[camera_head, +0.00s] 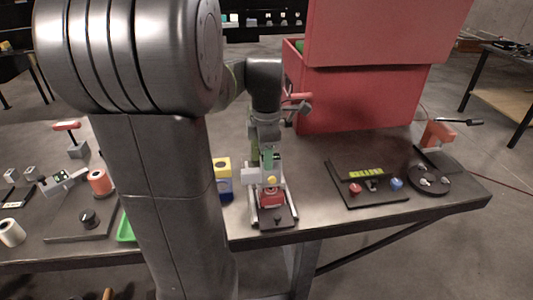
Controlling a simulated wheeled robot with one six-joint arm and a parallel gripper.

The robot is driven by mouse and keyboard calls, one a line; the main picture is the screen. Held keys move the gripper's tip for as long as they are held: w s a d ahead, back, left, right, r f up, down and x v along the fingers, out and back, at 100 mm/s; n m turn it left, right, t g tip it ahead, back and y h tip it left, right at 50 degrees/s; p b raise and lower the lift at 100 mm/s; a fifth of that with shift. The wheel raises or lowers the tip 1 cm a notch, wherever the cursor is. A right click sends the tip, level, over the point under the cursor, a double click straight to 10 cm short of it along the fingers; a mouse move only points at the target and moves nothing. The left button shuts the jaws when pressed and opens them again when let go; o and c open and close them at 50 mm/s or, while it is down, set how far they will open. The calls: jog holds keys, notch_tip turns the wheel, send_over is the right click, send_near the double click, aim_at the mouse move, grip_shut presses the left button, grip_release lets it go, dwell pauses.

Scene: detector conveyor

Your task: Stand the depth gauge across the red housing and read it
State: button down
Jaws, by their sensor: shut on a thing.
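My gripper (267,152) points down over a small dark fixture with light rails (278,222) near the table's front edge. It is shut on what appears to be the depth gauge (270,160), a small piece with a green part. The red housing (271,197) sits in the fixture just below. A yellow round part (271,181) shows between the gripper and the housing. I cannot tell whether the gauge touches the housing. Its reading is too small to make out.
A large red box (365,95) stands behind on the right. A dark panel with red and blue knobs (367,186) and a round dark plate (429,178) lie to the right. A yellow and blue block (222,188) stands close on the left. My arm hides part of the table.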

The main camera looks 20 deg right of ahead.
jog(key=c, duration=1.1)
grip_release()
jog(key=shift+f, duration=0.1)
jog(key=shift+o, duration=0.2)
notch_tip(320, 180, up, 13)
jog(key=shift+p, duration=0.4)
notch_tip(320, 180, down, 13)
jog(key=shift+f+b, duration=0.15)
jog(key=shift+b, duration=0.35)
jog(key=shift+r+p, duration=0.3)
jog(key=shift+r, duration=0.25)
jog(key=shift+f, duration=0.1)
